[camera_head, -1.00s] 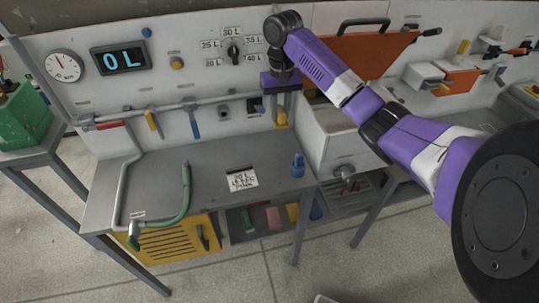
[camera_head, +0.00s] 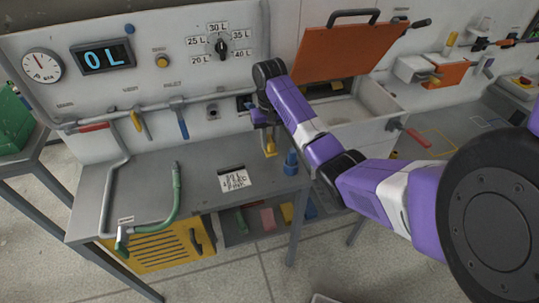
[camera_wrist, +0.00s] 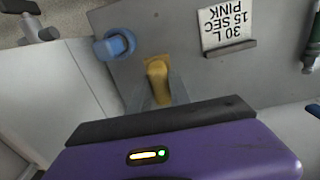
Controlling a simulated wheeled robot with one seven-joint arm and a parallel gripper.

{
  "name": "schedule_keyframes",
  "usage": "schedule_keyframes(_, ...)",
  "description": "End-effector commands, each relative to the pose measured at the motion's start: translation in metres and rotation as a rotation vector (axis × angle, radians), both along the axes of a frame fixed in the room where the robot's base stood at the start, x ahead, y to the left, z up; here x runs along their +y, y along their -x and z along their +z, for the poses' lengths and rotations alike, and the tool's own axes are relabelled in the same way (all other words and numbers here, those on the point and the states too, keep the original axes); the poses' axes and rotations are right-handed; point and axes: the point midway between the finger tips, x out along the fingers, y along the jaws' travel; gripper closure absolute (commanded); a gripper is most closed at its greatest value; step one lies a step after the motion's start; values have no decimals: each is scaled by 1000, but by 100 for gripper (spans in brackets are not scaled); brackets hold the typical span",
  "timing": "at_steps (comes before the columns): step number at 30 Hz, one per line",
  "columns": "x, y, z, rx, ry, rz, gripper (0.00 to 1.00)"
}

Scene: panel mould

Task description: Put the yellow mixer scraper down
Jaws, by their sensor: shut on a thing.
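The yellow mixer scraper (camera_head: 270,149) hangs below my gripper (camera_head: 265,122), at the right part of the grey bench (camera_head: 140,180). In the wrist view, the yellow scraper (camera_wrist: 157,80) shows between the grey fingers of my gripper (camera_wrist: 160,97), which is shut on it. The bench surface (camera_wrist: 185,72) lies behind it. I cannot tell whether the scraper's lower end touches the bench. The blue bottle-like object (camera_head: 291,162) stands close to its right, apart from it; it also shows in the wrist view (camera_wrist: 115,45).
A printed card (camera_head: 234,179) sits on the bench left of the scraper. A green hose (camera_head: 176,195) stands farther left. A white hopper with an open orange lid (camera_head: 345,50) stands at right.

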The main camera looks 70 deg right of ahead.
Motion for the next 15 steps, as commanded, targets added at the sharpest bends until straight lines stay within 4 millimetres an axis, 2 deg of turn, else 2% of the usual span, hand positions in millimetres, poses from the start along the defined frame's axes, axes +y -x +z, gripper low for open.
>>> schedule_keyframes(8,0,0,-23,1,0,-1,100)
schedule_keyframes(15,0,0,-55,1,0,0,100)
